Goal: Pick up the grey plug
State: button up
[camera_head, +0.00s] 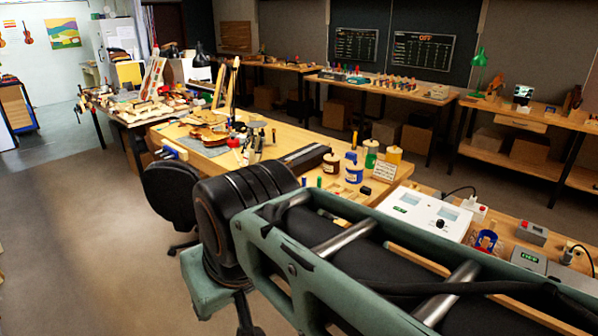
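I cannot pick out the grey plug with certainty. A small dark grey piece with a black cable (567,257) is at the far right of the bench and may be it. A grey block with a red top (533,232) and a grey box with a green display (528,261) are beside it. My teal and black arm crosses the foreground and hides part of the bench. My gripper cannot be made out. A dark shape below the arm's elbow is too unclear to name.
Jars, including a green one (371,154), stand on the wooden bench behind. A black chair (171,195) is at left. Open floor (90,240) lies left of it.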

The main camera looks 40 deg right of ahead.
aim_at(566, 260)
jog(key=z, duration=3.05)
jog(key=i, duration=0.75)
